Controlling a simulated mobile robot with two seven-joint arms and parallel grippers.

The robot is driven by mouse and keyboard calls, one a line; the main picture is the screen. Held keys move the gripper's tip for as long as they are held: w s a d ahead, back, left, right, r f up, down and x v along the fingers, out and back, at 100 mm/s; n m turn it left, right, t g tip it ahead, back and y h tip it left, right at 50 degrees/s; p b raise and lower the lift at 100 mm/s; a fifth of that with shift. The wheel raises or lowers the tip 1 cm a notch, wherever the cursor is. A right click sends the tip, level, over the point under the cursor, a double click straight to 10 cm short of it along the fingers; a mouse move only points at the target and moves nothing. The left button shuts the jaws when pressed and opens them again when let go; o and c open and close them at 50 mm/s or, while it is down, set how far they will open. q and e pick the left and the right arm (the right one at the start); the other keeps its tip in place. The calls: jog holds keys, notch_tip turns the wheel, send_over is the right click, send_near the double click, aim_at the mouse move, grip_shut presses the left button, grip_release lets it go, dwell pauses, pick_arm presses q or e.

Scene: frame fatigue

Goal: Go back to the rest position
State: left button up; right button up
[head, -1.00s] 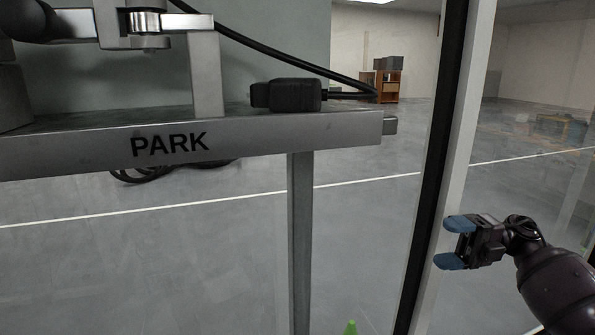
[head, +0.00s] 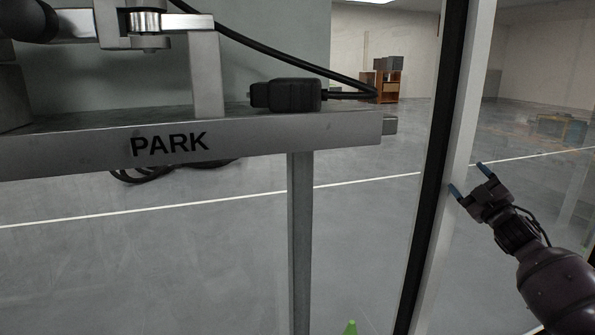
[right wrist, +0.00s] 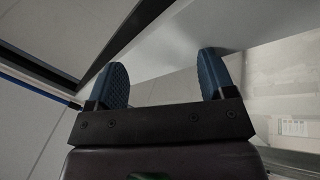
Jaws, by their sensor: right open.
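My right gripper (head: 467,179) is at the right of the head view, with dark jaws and blue fingertips. It is open and empty, pointing up and to the left near a light upright post. In the right wrist view its two blue fingers (right wrist: 163,80) stand apart with nothing between them. My left gripper is not in view.
A metal bench marked PARK (head: 250,137) spans the left, with a black connector (head: 286,96) and cable on it. A black-and-white post (head: 445,170) stands close to my right gripper. A brown cabinet (head: 388,87) is far back. Grey floor lies open beyond.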

jog(key=w+d+f+m+g+h, duration=0.1)
jog(key=d+f+m+g+h, duration=0.3)
jog(key=d+f+m+h, duration=0.25)
jog(key=s+a+f+g, duration=0.1)
jog(key=s+a+f, duration=0.25)
jog(key=f, duration=0.35)
jog(key=s+a+f+g, duration=0.1)
jog(key=s+a+f, duration=0.2)
jog(key=s+f, duration=0.35)
jog(key=s+a+f+g, duration=0.1)
jog(key=s+a+f, duration=0.2)
jog(key=f, duration=0.6)
jog(key=s+a+f+m+g, duration=0.1)
jog(key=s+a+f, duration=0.2)
jog(key=s, duration=0.7)
jog(key=s+a+f+m+g+y, duration=0.1)
jog(key=s+a+f, duration=0.3)
jog(key=s, duration=0.6)
jog(key=s+a+f+m+g, duration=0.1)
jog(key=s+a+f+m, duration=0.2)
jog(key=s, duration=0.7)
notch_tip(320, 180, down, 2)
jog(key=shift+s+a+f, duration=0.15)
jog(key=shift+s+a, duration=0.2)
jog(key=shift+a, duration=0.15)
